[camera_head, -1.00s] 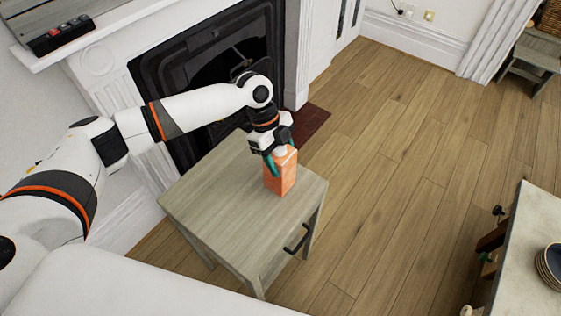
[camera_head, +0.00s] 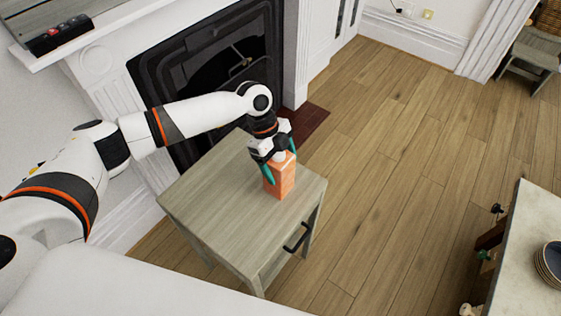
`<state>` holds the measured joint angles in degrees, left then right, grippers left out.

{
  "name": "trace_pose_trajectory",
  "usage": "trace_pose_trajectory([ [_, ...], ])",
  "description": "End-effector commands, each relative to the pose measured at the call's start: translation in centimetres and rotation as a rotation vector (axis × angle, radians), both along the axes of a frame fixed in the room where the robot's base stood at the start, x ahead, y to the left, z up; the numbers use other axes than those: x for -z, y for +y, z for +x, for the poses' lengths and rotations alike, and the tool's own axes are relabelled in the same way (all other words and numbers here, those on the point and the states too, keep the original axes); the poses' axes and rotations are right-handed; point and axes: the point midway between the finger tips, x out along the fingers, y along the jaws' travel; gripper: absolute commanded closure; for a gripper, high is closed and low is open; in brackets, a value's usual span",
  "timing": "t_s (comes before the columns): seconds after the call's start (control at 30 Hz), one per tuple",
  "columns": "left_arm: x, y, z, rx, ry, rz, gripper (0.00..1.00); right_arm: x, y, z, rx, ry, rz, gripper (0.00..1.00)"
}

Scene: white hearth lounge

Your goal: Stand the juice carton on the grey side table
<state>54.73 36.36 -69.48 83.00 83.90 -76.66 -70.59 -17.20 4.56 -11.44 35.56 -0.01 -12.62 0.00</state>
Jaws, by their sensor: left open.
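The orange juice carton (camera_head: 280,181) stands upright on the grey side table (camera_head: 215,205), near its back right part. My left gripper (camera_head: 280,172) is open at the carton's upper part, with its teal-tipped fingers on either side of it. I cannot tell whether a finger still touches the carton. The gripper's body hides part of the carton's top. My right gripper is not in view.
The fireplace (camera_head: 205,75) with its white mantel is behind the table. A pale table (camera_head: 530,245) with stacked dark bowls (camera_head: 549,264) is at the right edge. The wooden floor between is clear.

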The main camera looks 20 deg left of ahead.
Motion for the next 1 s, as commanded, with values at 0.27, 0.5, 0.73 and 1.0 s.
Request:
trace_pose_trajectory([
  [0.27,-3.8,1.4,0.6,-0.002,-0.005,-0.001,0.20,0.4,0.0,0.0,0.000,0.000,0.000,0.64],
  [0.5,-8.5,3.2,1.3,0.000,-0.005,-0.001,0.20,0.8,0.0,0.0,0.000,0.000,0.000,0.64],
  [0.73,-11.0,4.2,1.6,0.001,-0.002,-0.001,0.20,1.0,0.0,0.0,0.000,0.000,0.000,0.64],
  [1.0,-11.4,4.3,1.6,0.001,0.000,0.000,0.20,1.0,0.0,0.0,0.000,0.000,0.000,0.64],
])
